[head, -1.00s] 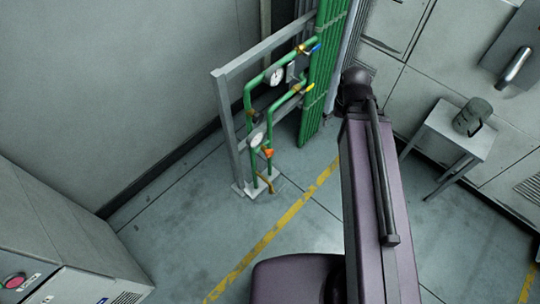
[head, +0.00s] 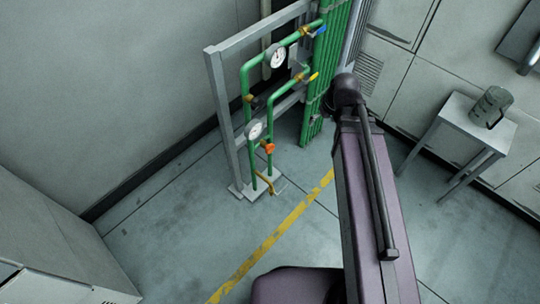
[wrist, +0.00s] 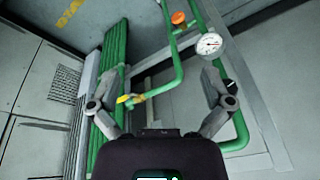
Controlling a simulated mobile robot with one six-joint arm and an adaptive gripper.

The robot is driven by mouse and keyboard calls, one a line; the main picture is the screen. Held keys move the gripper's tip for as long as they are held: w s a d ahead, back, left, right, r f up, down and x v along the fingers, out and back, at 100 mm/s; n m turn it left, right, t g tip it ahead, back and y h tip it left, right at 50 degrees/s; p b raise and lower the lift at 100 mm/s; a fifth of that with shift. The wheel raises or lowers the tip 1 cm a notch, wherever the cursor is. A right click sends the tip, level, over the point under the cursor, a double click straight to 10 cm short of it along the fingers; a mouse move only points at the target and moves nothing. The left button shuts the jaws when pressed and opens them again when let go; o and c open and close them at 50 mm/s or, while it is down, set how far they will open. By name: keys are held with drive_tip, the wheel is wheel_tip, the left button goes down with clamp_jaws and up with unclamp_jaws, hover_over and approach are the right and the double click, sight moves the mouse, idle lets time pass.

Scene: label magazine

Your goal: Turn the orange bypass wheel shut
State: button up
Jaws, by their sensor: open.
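The orange bypass wheel (head: 268,148) is small and sits low on the green pipework, beside the lower gauge in the head view. In the wrist view the wheel (wrist: 178,18) is at the top, left of a white gauge (wrist: 209,44). My gripper (wrist: 160,95) is open, its two fingers spread wide with nothing between them. The wheel lies beyond the fingertips, apart from them. In the head view my own arm reaches towards the back, and the gripper is hidden. How far the wheel is turned cannot be told.
Green pipes stand on a grey frame (head: 222,115) by the wall. A yellow-handled valve (wrist: 128,98) and a pipe lie between the fingers' directions in the wrist view. A small table (head: 460,124) with a grey-green canister (head: 490,106) stands right. The floor around the yellow line is clear.

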sight(271, 149)
drive_tip(key=w+a+f+n+t+y+b, duration=0.1)
drive_tip(key=w+a+f+b, duration=0.3)
drive_tip(key=f+b, duration=0.8)
drive_tip(key=w+a+f+n+t+y+b, duration=0.2)
drive_tip(key=w+a+f+n+b, duration=0.2)
drive_tip(key=f+b, duration=0.8)
drive_tip(key=w+a+f+n+t+y+b, duration=0.1)
drive_tip(key=w+a+f+b, duration=0.3)
drive_tip(key=f+b, duration=0.8)
drive_tip(key=n+b, duration=0.1)
drive_tip(key=b, duration=0.3)
drive_tip(key=shift+w+f+t, duration=0.2)
drive_tip(key=shift+t, duration=0.1)
drive_tip(key=shift+a, duration=0.1)
drive_tip(key=shift+b+x, duration=4.8)
drive_tip(key=shift+x, duration=2.05)
drive_tip(key=shift+a+r, duration=0.1)
drive_tip(key=c, duration=1)
